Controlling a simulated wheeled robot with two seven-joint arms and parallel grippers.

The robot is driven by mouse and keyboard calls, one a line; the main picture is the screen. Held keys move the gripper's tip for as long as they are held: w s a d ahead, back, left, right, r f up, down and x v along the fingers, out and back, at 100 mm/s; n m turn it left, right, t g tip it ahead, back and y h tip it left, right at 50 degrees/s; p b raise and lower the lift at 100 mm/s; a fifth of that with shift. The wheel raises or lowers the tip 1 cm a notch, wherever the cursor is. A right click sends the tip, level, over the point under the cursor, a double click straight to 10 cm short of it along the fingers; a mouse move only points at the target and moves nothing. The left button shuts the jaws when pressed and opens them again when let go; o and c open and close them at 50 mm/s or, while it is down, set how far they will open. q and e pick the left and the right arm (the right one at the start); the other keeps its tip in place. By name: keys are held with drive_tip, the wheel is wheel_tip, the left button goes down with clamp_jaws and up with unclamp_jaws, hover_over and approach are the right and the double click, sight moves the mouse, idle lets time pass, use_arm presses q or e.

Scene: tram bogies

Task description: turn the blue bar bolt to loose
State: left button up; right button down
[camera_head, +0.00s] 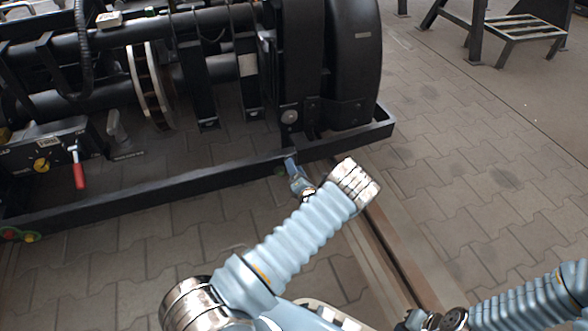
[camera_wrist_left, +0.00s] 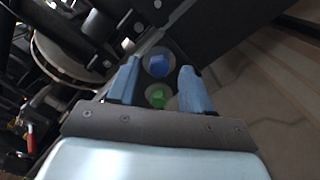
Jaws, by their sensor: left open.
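The blue bar bolt (camera_wrist_left: 158,65) has a blue head on a round dark disc in the left wrist view. My left gripper (camera_wrist_left: 160,78) is open, with one blue finger on each side of the bolt in the picture. I see no finger touching the bolt, and the depth gap is unclear. A green bolt (camera_wrist_left: 156,96) lies closer to the gripper's palm, also between the fingers in the picture. In the head view my left gripper (camera_head: 291,164) is at the black frame bar below the wheel; the blue bolt cannot be made out there.
The bogie's black frame bar (camera_head: 180,188) runs across the front, under the large black wheel housing (camera_head: 352,65). A red-handled lever (camera_head: 79,172) and a yellow knob (camera_head: 41,165) are at the left. Paved floor (camera_head: 470,170) is clear at the right, before a metal step (camera_head: 520,27).

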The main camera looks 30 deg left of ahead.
use_arm(q)
drive_tip(key=shift+w+a, duration=0.45)
drive_tip(key=shift+a, duration=0.05)
clamp_jaws()
drive_tip(key=shift+n, duration=0.3)
drive_tip(key=shift+s+a+f+n+p, duration=0.1)
drive_tip(key=shift+n, duration=4.25)
drive_tip(key=shift+s+a+n+p, duration=0.1)
drive_tip(key=shift+n+p, duration=0.05)
drive_tip(key=shift+n, duration=4.25)
drive_tip(key=shift+s+f+n+p, duration=0.1)
drive_tip(key=shift+n, duration=4.25)
